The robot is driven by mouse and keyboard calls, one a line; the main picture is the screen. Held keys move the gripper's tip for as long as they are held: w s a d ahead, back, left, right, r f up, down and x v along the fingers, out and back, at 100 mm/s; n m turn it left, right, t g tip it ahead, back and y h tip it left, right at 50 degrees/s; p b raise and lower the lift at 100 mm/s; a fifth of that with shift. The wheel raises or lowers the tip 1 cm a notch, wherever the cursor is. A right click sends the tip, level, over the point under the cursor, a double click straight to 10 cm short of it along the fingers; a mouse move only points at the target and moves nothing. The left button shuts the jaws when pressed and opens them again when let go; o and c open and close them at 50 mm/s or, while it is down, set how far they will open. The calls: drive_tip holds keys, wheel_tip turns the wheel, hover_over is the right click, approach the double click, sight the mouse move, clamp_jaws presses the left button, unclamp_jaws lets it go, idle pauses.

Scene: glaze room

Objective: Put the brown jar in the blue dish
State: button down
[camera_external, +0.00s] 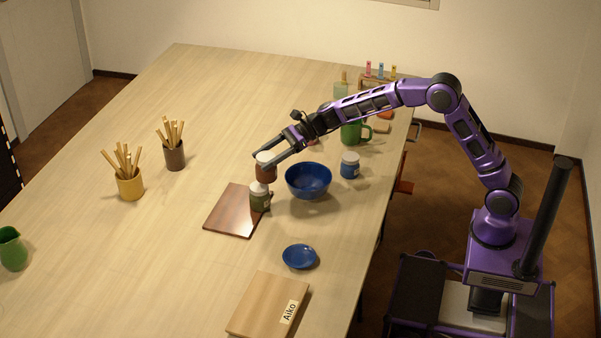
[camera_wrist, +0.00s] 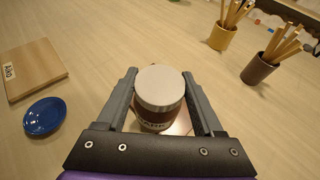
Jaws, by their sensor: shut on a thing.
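The brown jar (camera_external: 266,172) has a white lid and is held between the fingers of my gripper (camera_external: 277,160), above the table near the dark brown board. In the wrist view the jar (camera_wrist: 158,112) sits between both fingers, lid toward the camera. The small blue dish (camera_external: 299,256) lies on the table nearer the front, empty, apart from the jar. It also shows at the left of the wrist view (camera_wrist: 45,116). A larger blue bowl (camera_external: 309,181) stands just right of the gripper.
A green jar with a pale lid (camera_external: 260,198) stands on the dark board (camera_external: 230,213), just below the held jar. A blue jar (camera_external: 349,166) and green mug (camera_external: 352,132) stand right. A wooden board marked Aiko (camera_external: 265,305) lies in front of the dish.

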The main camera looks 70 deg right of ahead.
drive_tip(key=s+a+n+g+y, duration=0.4)
drive_tip(key=s+a+n+g, duration=0.3)
drive_tip(key=s+a, duration=1.05)
drive_tip(key=shift+g, duration=0.3)
drive_tip(key=shift+w+a+f+b, duration=0.2)
drive_tip(key=shift+a+f+b, duration=0.1)
drive_tip(key=shift+f, duration=1.2)
drive_tip(key=shift+w+a+f+b, duration=0.2)
drive_tip(key=shift+w+f+b, duration=0.05)
drive_tip(key=shift+f, duration=1.25)
drive_tip(key=shift+w+a+f+b, duration=0.2)
drive_tip(key=shift+a+f+b, duration=0.1)
drive_tip(key=shift+f, duration=1.2)
drive_tip(key=shift+f, duration=0.1)
drive_tip(key=shift+f+b, duration=0.3)
drive_tip(key=shift+f, duration=0.1)
unclamp_jaws()
